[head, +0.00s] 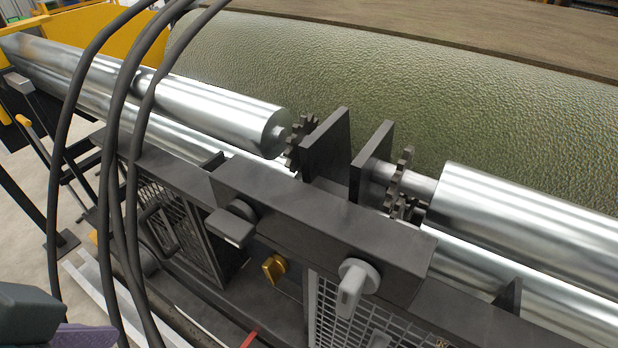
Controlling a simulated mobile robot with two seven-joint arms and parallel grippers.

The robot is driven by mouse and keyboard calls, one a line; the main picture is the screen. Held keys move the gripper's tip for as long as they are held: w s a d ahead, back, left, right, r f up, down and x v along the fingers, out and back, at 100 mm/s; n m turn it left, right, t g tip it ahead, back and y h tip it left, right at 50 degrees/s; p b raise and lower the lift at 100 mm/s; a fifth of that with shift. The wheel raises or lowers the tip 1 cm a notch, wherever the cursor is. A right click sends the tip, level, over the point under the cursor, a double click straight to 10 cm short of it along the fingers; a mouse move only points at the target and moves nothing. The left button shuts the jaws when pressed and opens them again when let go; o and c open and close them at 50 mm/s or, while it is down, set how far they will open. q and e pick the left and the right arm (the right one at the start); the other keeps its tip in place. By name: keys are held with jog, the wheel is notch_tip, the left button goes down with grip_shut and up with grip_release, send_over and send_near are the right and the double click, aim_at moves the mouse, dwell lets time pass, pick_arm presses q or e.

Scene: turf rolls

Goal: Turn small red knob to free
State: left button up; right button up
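No small red knob is plain to see. A dark beam (320,232) in the middle carries a grey knob (355,282) with its handle hanging down and a dark grey knob (234,223) to its left. A small yellow knob (275,268) sits lower, under the beam between these two. A small red strip (250,340) shows at the bottom edge, too cut off to identify. Neither of my grippers is in view.
Shiny metal rollers (210,98) and toothed sprockets (300,140) lie behind the beam. A large green roll (400,90) fills the back. Black hoses (128,150) hang across the left. Mesh guards (170,220) stand below. A dark green and purple part (28,315) is at lower left.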

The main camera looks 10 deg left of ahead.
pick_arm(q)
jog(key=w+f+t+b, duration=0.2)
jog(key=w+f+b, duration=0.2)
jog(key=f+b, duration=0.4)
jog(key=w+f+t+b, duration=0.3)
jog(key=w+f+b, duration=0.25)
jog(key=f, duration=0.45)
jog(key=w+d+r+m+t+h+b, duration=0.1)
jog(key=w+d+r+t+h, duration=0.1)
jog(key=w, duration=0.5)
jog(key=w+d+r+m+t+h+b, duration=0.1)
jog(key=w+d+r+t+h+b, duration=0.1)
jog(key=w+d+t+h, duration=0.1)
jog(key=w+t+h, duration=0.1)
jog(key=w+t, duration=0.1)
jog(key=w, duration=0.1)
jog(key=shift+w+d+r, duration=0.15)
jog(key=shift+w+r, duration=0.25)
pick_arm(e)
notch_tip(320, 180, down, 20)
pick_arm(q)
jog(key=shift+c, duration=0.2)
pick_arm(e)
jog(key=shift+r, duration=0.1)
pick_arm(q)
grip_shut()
